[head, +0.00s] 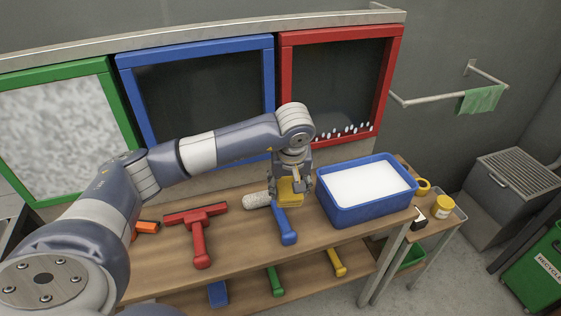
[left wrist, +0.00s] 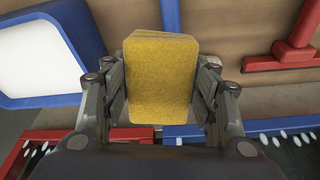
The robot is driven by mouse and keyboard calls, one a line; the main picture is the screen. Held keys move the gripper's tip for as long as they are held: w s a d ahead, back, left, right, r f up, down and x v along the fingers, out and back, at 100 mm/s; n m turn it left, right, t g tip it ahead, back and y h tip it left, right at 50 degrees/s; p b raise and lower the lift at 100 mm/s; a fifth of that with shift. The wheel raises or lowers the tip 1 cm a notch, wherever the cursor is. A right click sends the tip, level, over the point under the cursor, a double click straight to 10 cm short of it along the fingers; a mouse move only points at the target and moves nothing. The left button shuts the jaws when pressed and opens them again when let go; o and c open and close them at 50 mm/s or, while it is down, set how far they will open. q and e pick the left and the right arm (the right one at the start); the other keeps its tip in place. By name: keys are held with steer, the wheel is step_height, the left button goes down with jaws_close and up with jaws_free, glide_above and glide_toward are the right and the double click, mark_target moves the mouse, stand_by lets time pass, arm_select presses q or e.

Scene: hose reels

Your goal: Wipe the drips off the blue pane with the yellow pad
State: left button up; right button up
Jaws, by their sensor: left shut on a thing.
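The blue pane (head: 205,95) is a dark panel in a blue frame on the wall, between the green and red ones. My left arm crosses in front of its lower part. In the left wrist view, white drips (left wrist: 296,140) show beside a blue frame bar (left wrist: 265,129) at the bottom right. My left gripper (head: 290,180) is shut on the yellow pad (head: 291,195), above the bench and left of the blue tub. The pad (left wrist: 160,85) fills the space between the fingers in the left wrist view, apart from the pane. My right gripper is not in view.
The blue tub (head: 331,207) of white foam stands on the bench (head: 240,248). A red squeegee (head: 198,235) and a blue-handled roller (head: 287,231) lie nearby. The red pane (head: 335,85) has white spots; the green pane (head: 60,130) is coated whitish.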

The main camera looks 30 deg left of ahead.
arm_select(q)
steer(key=a, duration=0.2)
steer(key=w+a+n, duration=0.1)
steer(key=a, duration=0.1)
steer(key=w+a+n+y+p, duration=0.1)
steer(key=shift+w+a, duration=0.1)
steer(key=shift+a, duration=0.3)
steer(key=w+a+b, duration=0.1)
steer(key=w+a, duration=0.3)
steer(key=shift+f+b, duration=0.15)
steer(key=shift+b, duration=0.2)
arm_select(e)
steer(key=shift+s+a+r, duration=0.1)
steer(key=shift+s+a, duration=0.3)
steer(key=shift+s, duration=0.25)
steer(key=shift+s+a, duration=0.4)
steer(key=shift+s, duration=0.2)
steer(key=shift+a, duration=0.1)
arm_select(q)
steer(key=shift+a, duration=0.1)
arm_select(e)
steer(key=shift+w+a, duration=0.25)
arm_select(q)
steer(key=shift+w+a, duration=0.2)
steer(key=shift+w, duration=0.05)
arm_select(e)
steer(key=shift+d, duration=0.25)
